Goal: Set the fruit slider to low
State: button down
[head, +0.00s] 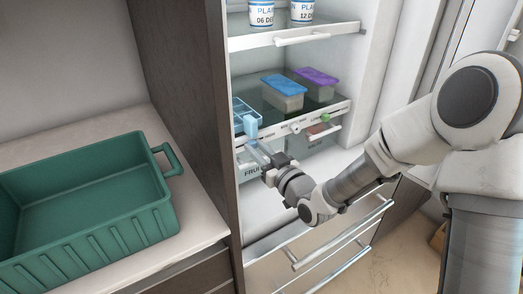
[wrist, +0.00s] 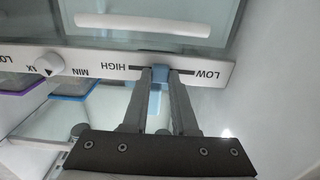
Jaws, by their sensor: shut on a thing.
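The fruit slider's light blue knob (wrist: 161,73) sits on a white label strip (wrist: 95,64) between the words HIGH and LOW, which read upside down in the wrist view. Dark track shows on both sides of it, so it is around the middle. My gripper (wrist: 163,80) has its two fingers around the knob and is shut on it. In the head view my gripper (head: 260,152) reaches into the fridge at the front of the fruit drawer (head: 252,170), whose label is partly hidden by the gripper. The exact knob position is unclear there.
A round white dial (wrist: 48,64) sits farther along the strip, beside MIN. Blue-lidded (head: 285,84) and purple-lidded (head: 316,76) boxes stand on the shelf above. A dark cabinet panel (head: 185,90) closes off the left, with a green crate (head: 85,245) beyond it.

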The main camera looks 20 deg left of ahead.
aim_at(237, 147)
jog(key=shift+s+a+b, duration=0.55)
jog(key=shift+s+a, duration=0.65)
jog(key=shift+s, duration=0.25)
jog(key=c, duration=0.7)
grip_release()
jog(key=shift+d, duration=0.15)
